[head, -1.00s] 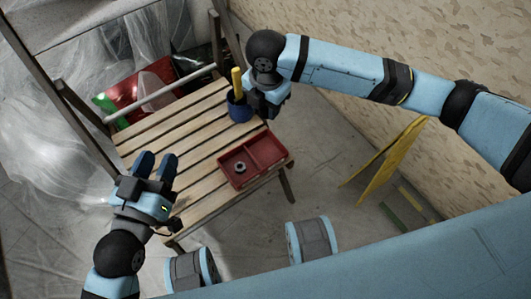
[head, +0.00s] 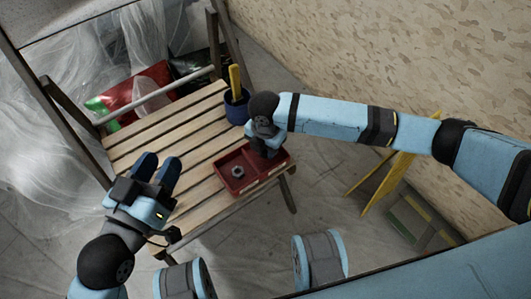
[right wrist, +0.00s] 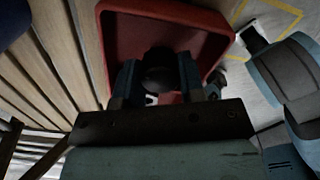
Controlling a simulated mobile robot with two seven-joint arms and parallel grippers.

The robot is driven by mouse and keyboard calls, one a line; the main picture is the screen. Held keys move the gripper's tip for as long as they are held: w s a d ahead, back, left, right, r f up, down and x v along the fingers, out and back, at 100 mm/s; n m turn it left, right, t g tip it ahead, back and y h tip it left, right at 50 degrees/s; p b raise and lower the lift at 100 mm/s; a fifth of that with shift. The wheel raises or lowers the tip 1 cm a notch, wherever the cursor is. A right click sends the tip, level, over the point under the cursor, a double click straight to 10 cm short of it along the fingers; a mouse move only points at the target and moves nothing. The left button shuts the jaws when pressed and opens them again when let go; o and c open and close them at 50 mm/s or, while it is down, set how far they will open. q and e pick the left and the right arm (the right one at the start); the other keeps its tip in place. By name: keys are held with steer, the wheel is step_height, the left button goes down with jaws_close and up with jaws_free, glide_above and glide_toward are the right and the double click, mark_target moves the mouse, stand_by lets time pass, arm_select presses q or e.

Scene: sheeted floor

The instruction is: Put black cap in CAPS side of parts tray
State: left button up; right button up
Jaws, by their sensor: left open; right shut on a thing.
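The red parts tray (head: 258,183) lies on the slatted wooden bench and has two compartments. Its left compartment holds a small grey ring-like part (head: 237,171). My right gripper (head: 267,152) is over the tray's right compartment and hides much of it. In the right wrist view, a round dark thing, apparently the black cap (right wrist: 158,80), sits between the fingers, with the red tray (right wrist: 165,14) around it. I cannot tell whether it touches the tray floor. No tray lettering is readable. My left gripper (head: 160,171) is open and empty above the bench's near left part.
The slatted bench (head: 170,136) is mostly clear left of the tray. A blue pot (head: 236,108) with a yellow-handled tool (head: 235,78) stands behind the tray. A yellow stand (head: 385,183) is on the floor at right. Plastic sheeting hangs at left.

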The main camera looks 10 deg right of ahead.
step_height(320, 180, down, 2)
steer(key=shift+f, duration=0.25)
arm_select(q)
steer(key=shift+f+g, duration=0.3)
steer(key=shift+f, duration=0.5)
steer(key=shift+r, duration=0.1)
arm_select(e)
steer(key=o, duration=0.9)
steer(key=shift+f, duration=0.1)
step_height(320, 180, up, 12)
steer(key=p, duration=0.5)
steer(key=shift+r, duration=0.2)
arm_select(q)
step_height(320, 180, up, 8)
steer(key=t, duration=0.3)
steer(key=shift+s+a+n, duration=0.25)
steer(key=shift+a+n, duration=0.05)
arm_select(e)
steer(key=shift+f, duration=0.1)
